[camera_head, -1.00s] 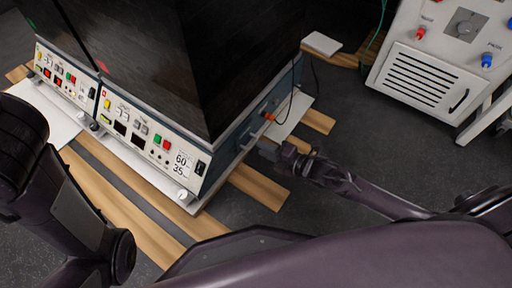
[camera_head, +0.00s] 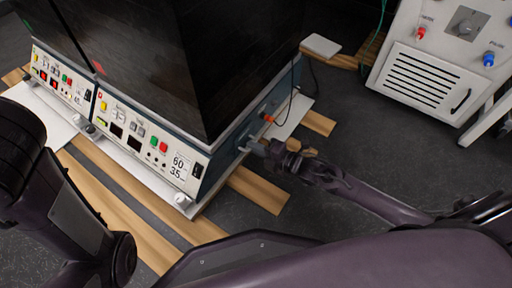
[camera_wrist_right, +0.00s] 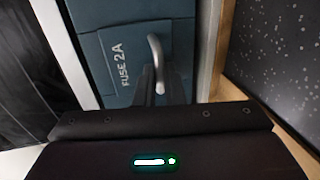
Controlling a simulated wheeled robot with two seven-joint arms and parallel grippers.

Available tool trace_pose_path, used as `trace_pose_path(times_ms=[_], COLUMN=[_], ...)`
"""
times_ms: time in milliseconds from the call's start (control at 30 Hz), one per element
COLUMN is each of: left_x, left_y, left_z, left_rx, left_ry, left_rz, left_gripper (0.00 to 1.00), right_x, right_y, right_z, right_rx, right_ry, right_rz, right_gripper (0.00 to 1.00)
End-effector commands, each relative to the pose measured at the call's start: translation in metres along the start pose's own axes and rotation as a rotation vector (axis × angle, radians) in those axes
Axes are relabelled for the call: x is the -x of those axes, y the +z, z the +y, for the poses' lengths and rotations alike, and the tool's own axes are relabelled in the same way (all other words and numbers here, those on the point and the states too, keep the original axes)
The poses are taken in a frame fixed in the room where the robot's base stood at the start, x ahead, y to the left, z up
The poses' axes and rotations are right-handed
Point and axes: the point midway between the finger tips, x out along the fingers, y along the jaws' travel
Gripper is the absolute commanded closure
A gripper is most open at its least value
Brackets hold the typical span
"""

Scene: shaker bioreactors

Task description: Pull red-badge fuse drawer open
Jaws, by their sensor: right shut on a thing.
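The fuse drawer (camera_wrist_right: 125,60), a dark teal front marked "FUSE 2A", shows in the right wrist view with a curved metal handle (camera_wrist_right: 155,52). My right gripper (camera_head: 257,148) is at that side, low near the corner. In the right wrist view its fingers (camera_wrist_right: 160,85) are shut on the handle. I cannot tell whether the drawer stands out from the unit. My left arm shows at the left; its gripper is out of view.
A second shaker unit (camera_head: 60,82) stands to the left. An orange plug with a black cable (camera_head: 267,118) is on the side above my right gripper. Wooden slats (camera_head: 257,190) lie on the dark floor. A white cabinet (camera_head: 425,75) stands at the right.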

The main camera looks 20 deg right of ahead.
Motion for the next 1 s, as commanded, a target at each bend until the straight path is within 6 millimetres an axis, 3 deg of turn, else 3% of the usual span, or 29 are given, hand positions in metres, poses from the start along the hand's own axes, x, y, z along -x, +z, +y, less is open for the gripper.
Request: trace_pose_path(times_ms=[167,333,533,933,967,1000], left_x=[-0.004,-0.025,-0.037,-0.038,-0.038,-0.038], left_y=[0.001,0.011,0.019,0.018,0.018,0.018], left_z=[-0.001,-0.004,-0.006,-0.006,-0.006,-0.006], left_rx=[0.000,-0.002,-0.008,-0.009,-0.009,-0.009], left_ry=[0.000,-0.001,0.005,0.008,0.008,0.009], left_rz=[0.000,-0.007,-0.022,-0.019,-0.018,-0.017], left_gripper=[0.64,0.64,0.64,0.64,0.64,0.64], right_x=[0.005,0.041,0.078,0.086,0.086,0.085], right_y=[0.001,0.001,0.001,0.001,0.001,0.001], right_z=[0.000,-0.005,-0.016,-0.020,-0.020,-0.020], right_rx=[0.000,-0.001,0.000,0.000,0.001,0.001], right_ry=[-0.002,-0.009,-0.006,-0.001,-0.001,-0.001], right_rz=[-0.001,-0.002,-0.003,-0.002,-0.002,-0.002], right_gripper=[1.00,1.00,1.00,1.00,0.88,0.82])
